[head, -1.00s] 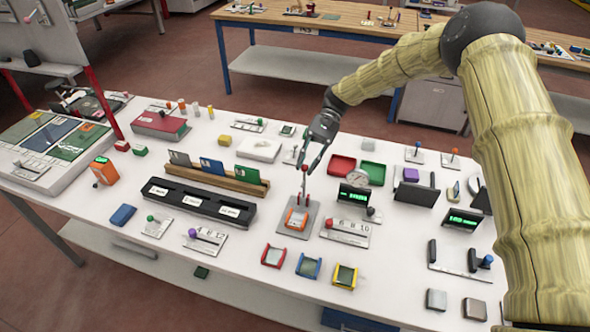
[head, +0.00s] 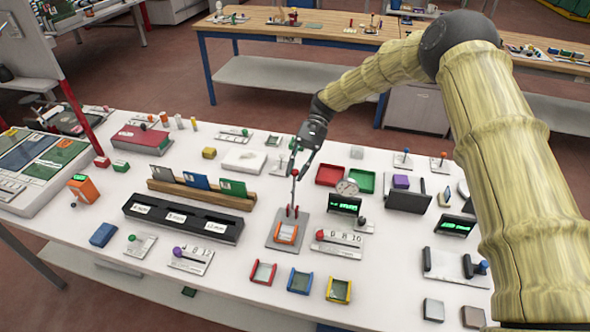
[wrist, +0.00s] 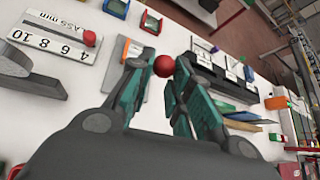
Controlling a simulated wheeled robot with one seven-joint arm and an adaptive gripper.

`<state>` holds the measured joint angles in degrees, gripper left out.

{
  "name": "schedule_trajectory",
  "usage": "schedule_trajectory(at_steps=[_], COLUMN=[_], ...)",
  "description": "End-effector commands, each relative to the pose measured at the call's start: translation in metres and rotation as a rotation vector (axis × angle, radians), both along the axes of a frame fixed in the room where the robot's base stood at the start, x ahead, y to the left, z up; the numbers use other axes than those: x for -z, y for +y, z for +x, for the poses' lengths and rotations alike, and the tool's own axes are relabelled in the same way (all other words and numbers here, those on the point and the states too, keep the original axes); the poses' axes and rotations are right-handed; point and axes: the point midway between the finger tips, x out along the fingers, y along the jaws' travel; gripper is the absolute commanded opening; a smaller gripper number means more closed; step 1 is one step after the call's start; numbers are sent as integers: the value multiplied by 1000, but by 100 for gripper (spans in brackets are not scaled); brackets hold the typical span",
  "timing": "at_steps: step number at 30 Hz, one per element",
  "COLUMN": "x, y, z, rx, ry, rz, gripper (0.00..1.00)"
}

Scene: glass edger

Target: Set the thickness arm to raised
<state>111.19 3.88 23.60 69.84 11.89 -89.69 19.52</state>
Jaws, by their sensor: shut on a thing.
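The thickness arm (head: 294,192) is a thin dark rod with a red ball at its top. It stands close to upright on a small grey plate (head: 274,243) with an orange-framed pad. My gripper (head: 295,171) reaches down from behind and is shut on the red ball knob. In the wrist view the red knob (wrist: 163,66) sits between the tips of my gripper (wrist: 161,70). The fingers hide much of the rod there.
A scale slider (head: 341,246) with a red knob stands close on the right. A black slotted holder (head: 186,236) lies to the left, and a red tray (head: 329,175) behind right. Small red, blue and yellow frames (head: 299,281) lie in front.

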Motion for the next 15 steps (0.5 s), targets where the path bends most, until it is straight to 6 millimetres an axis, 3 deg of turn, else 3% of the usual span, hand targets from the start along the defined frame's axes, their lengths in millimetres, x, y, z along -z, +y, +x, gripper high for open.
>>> schedule_trajectory(at_steps=[1, 4, 15], x=[4, 3, 0], y=[-7, -5, 1], z=[0, 0, 1], rx=[0, -2, -5], ry=[1, 0, 0], rz=[-9, -8, -4], gripper=[24, 41, 41])
